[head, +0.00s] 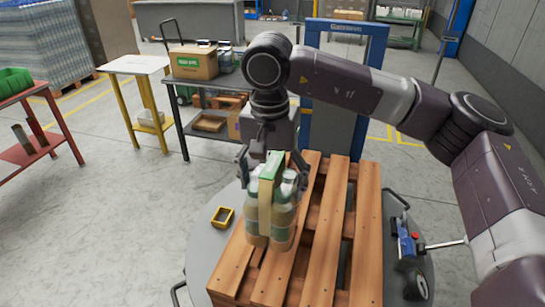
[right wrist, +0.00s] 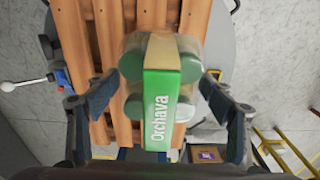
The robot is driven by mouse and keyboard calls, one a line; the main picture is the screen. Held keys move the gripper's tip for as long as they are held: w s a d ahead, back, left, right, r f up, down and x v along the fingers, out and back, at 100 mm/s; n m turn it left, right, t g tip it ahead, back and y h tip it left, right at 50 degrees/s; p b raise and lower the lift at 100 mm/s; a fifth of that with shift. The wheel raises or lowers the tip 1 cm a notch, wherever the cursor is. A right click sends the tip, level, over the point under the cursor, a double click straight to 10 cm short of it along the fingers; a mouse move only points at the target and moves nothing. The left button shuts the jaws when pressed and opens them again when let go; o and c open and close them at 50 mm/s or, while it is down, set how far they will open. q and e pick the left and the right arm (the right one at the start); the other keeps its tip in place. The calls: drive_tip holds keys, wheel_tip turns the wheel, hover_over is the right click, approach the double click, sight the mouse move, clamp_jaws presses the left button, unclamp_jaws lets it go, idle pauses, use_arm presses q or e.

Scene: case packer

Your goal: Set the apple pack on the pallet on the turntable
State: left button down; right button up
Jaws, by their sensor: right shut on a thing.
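The apple pack (head: 270,215) is a group of pale bottles with green lids under a green and tan carrier. It is upright over the left part of the wooden pallet (head: 335,225); I cannot tell whether its base touches the slats. My right gripper (head: 272,172) is above it, shut on the pack with one finger on each side. In the right wrist view the pack (right wrist: 162,100) sits between the fingers, its green band reading "Orchava". The pallet lies on the grey round turntable (head: 205,255). My left gripper is out of view.
A yellow frame-like item (head: 222,217) lies on the turntable left of the pallet. A blue device (head: 405,245) is at the right edge. A cart with a cardboard box (head: 193,63), a small white table (head: 135,65) and a blue frame (head: 376,60) stand behind.

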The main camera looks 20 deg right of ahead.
sight(271, 167)
drive_tip(key=shift+f+p, duration=0.6)
drive_tip(key=shift+f, duration=2.55)
drive_tip(key=o, duration=2)
drive_tip(key=shift+s+f, duration=0.1)
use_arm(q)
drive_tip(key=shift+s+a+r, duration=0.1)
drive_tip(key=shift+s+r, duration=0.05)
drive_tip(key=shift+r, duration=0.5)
use_arm(e)
drive_tip(key=shift+o, duration=0.2)
drive_tip(key=r+b, duration=0.1)
drive_tip(key=r, duration=0.2)
drive_tip(key=r+b, duration=0.1)
drive_tip(key=r, duration=0.3)
drive_tip(key=r+b, duration=0.1)
drive_tip(key=r, duration=0.3)
drive_tip(key=shift+s+a, duration=0.25)
drive_tip(key=shift+a, duration=0.05)
drive_tip(key=shift+r, duration=0.55)
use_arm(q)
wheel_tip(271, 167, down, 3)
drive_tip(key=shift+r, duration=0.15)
use_arm(e)
drive_tip(key=shift+r, duration=0.1)
